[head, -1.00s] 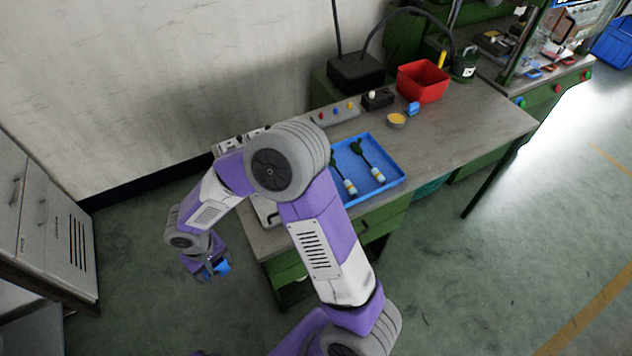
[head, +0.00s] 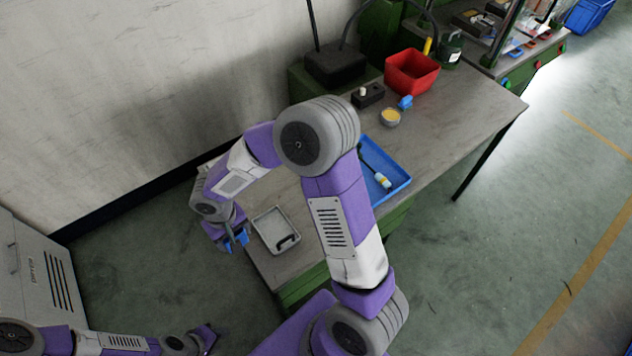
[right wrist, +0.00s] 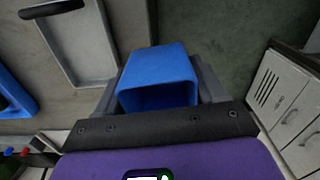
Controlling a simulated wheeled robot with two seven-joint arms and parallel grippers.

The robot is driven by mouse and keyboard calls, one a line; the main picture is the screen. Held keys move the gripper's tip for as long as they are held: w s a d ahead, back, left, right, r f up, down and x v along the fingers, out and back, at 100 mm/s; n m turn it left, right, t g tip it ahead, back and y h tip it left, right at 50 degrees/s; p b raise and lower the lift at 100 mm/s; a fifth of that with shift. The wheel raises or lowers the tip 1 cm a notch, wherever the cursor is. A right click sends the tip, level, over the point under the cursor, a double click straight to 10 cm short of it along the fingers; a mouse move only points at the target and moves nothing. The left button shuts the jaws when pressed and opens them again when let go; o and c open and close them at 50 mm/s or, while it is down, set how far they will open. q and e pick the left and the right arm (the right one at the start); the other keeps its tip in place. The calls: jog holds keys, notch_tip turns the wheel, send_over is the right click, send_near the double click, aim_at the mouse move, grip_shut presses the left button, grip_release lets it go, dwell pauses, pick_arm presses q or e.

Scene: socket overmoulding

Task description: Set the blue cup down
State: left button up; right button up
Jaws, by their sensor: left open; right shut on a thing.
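The blue cup (head: 240,240) is held in my right gripper (head: 233,243), by the left end of the grey workbench (head: 440,140). In the right wrist view the cup (right wrist: 158,68) sits between the two fingers, and its open side faces the camera. Behind it are the tray's edge and dark green floor. I cannot tell how high the cup is above the bench. My left gripper (head: 209,337) is open and empty at the bottom left of the head view, low and away from the bench.
A grey tray (head: 262,219) with a black handle lies at the bench's near left corner. A blue tray (head: 400,188) holds a bottle-like tool and is partly hidden by my arm. A yellow-filled bowl (head: 391,121) and red bin (head: 412,72) stand farther back. A cabinet (head: 30,270) stands left.

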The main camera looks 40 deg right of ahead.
jog(key=s+d+r+m+p, duration=0.15)
jog(key=s+d, duration=0.25)
jog(key=d, duration=0.6)
jog(key=s+d+r+n+p, duration=0.1)
jog(key=s+d+r+p, duration=0.25)
jog(key=d, duration=0.75)
jog(key=shift+m, duration=0.25)
jog(key=f+b, duration=0.1)
jog(key=f, duration=0.1)
jog(key=f+b, duration=0.1)
jog(key=f, duration=0.1)
jog(key=f+b, duration=0.1)
jog(key=f, duration=0.1)
jog(key=shift+s+d+f, duration=0.15)
jog(key=shift+s+d, duration=0.05)
jog(key=shift+s, duration=0.2)
notch_tip(320, 180, down, 3)
jog(key=shift+s+f+b, duration=0.1)
jog(key=shift+b, duration=0.5)
jog(key=shift+f, duration=0.35)
